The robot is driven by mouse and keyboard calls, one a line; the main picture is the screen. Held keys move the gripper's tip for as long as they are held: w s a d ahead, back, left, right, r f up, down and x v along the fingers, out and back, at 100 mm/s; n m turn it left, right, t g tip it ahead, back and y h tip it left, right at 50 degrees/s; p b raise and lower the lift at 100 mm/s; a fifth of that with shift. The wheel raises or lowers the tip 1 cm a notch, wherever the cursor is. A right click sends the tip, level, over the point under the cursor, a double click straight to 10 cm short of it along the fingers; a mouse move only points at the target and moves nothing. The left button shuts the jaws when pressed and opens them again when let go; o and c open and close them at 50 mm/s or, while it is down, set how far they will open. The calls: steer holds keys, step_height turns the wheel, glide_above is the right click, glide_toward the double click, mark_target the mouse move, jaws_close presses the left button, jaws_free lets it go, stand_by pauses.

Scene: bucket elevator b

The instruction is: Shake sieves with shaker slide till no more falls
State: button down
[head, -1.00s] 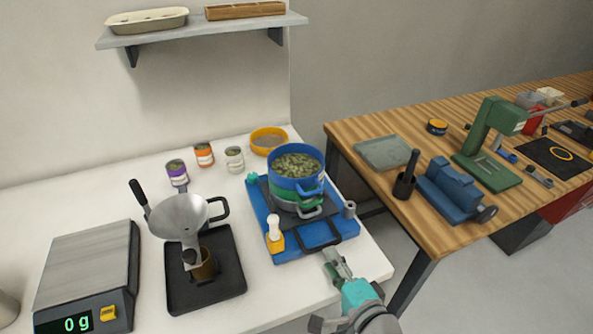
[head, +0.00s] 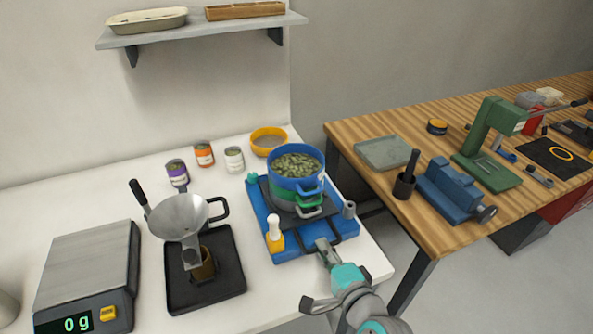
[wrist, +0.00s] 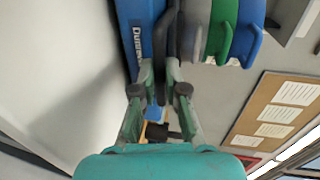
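The sieve stack stands on the black plate of the shaker slide: a blue top sieve (head: 281,178) full of green leafy bits, a green sieve (head: 284,195) below it and a grey one (head: 284,207) at the bottom. The slide has a blue base (head: 287,255) and a black bar handle (head: 306,248) at its front. My gripper (head: 324,247) is at this handle. In the wrist view the black handle (wrist: 161,52) lies between my two fingertips (wrist: 160,68). I cannot tell whether they press on it. The sieves' side handles show at upper right there.
A yellow-orange sieve (head: 269,139) and small jars (head: 235,159) stand behind the shaker. A funnel (head: 181,218) on a black tray (head: 236,277) and a scale (head: 88,265) reading 0 g are at left. The wooden bench (head: 430,238) at right holds tools.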

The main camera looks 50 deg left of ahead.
steer(key=shift+f+v, duration=0.25)
steer(key=shift+v, duration=0.85)
steer(key=shift+f+v, duration=0.2)
steer(key=shift+v, duration=0.95)
steer(key=shift+r+x, duration=0.2)
steer(key=shift+x, duration=0.85)
steer(key=shift+r+x, duration=0.25)
steer(key=shift+x, duration=0.8)
steer(key=shift+a+f, duration=0.1)
steer(key=shift+f, duration=0.05)
